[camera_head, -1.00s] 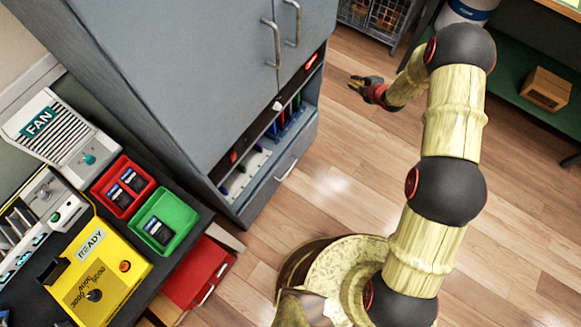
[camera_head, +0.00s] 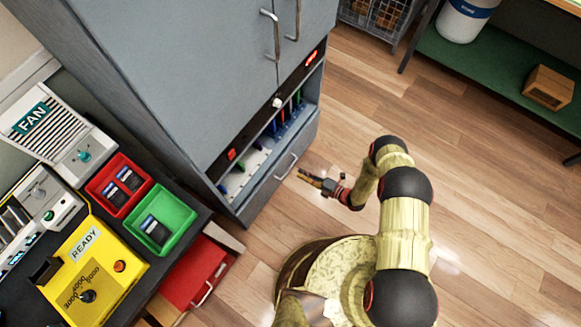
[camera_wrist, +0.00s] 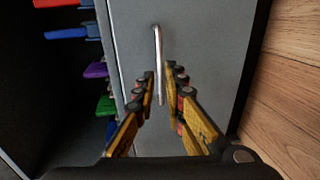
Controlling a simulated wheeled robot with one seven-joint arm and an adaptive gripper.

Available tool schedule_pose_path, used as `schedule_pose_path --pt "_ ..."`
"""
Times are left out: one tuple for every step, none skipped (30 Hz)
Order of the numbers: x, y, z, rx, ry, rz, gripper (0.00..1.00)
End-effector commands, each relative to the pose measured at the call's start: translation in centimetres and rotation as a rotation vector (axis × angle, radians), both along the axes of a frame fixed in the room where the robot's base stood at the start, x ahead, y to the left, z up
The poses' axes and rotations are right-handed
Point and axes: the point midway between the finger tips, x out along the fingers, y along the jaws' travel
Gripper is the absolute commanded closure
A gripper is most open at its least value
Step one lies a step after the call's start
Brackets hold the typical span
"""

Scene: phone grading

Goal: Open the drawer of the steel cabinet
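The steel cabinet (camera_head: 180,70) is grey and stands at the upper left in the head view. Its drawer (camera_head: 262,190) is the low front panel under the open shelf, and it is shut. A silver bar handle (camera_head: 286,166) is on the drawer. My gripper (camera_head: 303,175) is just in front of the handle. In the wrist view the drawer front (camera_wrist: 205,35) fills the middle, with the handle (camera_wrist: 158,60) upright in the picture. My gripper's (camera_wrist: 160,75) two yellow fingers are apart, one on each side of the handle's lower part. Contact cannot be told.
The open shelf (camera_head: 245,165) above the drawer holds several coloured items. A red drawer (camera_head: 200,272) sticks out under the bench at left. Red (camera_head: 108,196) and green (camera_head: 175,208) trays sit on the bench. The wood floor (camera_head: 480,190) at right is clear.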

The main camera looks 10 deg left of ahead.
Motion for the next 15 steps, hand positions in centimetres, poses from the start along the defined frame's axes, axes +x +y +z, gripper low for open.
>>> schedule_pose_path --pt "0.0 0.3 -0.2 0.002 -0.003 0.004 0.88" --pt "0.0 0.6 -0.3 0.003 -0.004 0.004 0.88" --pt "0.2 1.0 -0.4 0.003 -0.003 0.005 0.88" --pt "0.3 1.4 -0.5 0.003 -0.004 0.006 0.88" --pt "0.5 1.7 -0.6 0.003 -0.003 0.006 0.88" --pt "0.7 2.3 -0.7 0.002 -0.003 0.006 0.88" --pt "0.8 2.8 -0.9 0.002 -0.002 0.006 0.88" --pt "1.0 3.2 -1.0 0.002 -0.003 0.006 0.88" --pt "1.3 3.8 -1.1 0.002 -0.003 0.006 0.88" --pt "1.4 4.2 -1.2 0.002 -0.003 0.006 0.88" --pt "1.6 4.6 -1.3 0.001 -0.002 0.005 0.88" --pt "1.8 5.1 -1.4 0.002 -0.001 0.005 0.88" --pt "2.0 5.4 -1.5 0.002 -0.001 0.004 0.88" --pt "2.1 5.7 -1.5 0.002 -0.001 0.004 0.88" --pt "2.3 6.1 -1.6 0.002 -0.001 0.003 0.88"
